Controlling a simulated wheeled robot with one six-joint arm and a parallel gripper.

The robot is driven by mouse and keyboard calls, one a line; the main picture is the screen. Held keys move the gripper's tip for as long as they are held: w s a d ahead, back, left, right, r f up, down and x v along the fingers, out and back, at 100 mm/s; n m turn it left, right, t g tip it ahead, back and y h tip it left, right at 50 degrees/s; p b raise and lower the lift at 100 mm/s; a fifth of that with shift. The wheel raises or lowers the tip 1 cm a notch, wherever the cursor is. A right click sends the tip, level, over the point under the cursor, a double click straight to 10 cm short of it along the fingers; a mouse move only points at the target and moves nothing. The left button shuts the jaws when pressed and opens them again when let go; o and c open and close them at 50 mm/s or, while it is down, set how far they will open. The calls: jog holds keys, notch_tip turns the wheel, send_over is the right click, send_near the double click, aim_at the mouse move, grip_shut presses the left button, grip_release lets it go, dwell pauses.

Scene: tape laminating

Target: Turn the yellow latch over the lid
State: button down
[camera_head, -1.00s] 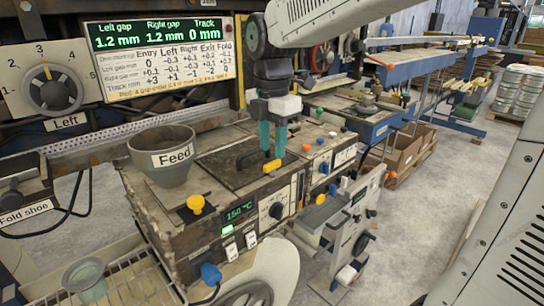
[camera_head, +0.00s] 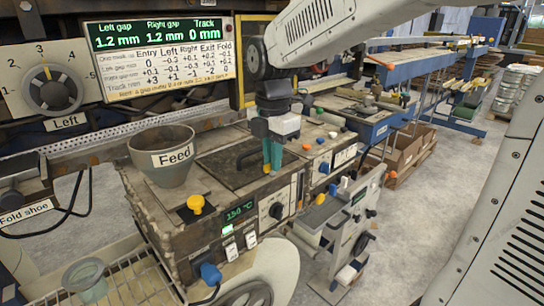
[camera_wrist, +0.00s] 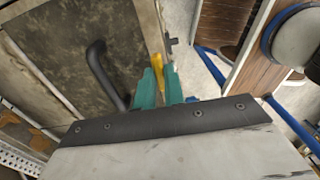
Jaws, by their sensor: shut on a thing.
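The dark lid (camera_head: 222,163) lies flat on top of the machine and looks closed. Its black handle (camera_wrist: 101,72) shows in the wrist view. My gripper (camera_head: 272,166) is at the lid's right front edge with its teal fingers close together, pointing down. In the wrist view the yellow latch (camera_wrist: 157,66) shows between the teal fingers, beside the lid's edge. The fingers are shut on the latch. In the head view the latch is mostly hidden by the fingers.
The grey Feed funnel (camera_head: 162,155) stands left of the lid. A yellow knob (camera_head: 195,203) sits at the machine's front left corner. An orange button (camera_head: 306,147) is close to the right of my gripper. The 150 °C display (camera_head: 239,211) is on the front.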

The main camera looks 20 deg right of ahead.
jog(key=m, duration=0.8)
jog(key=shift+m, duration=0.4)
jog(key=m, duration=0.4)
jog(key=shift+m, duration=2.4)
jog(key=c, duration=1.5)
grip_release()
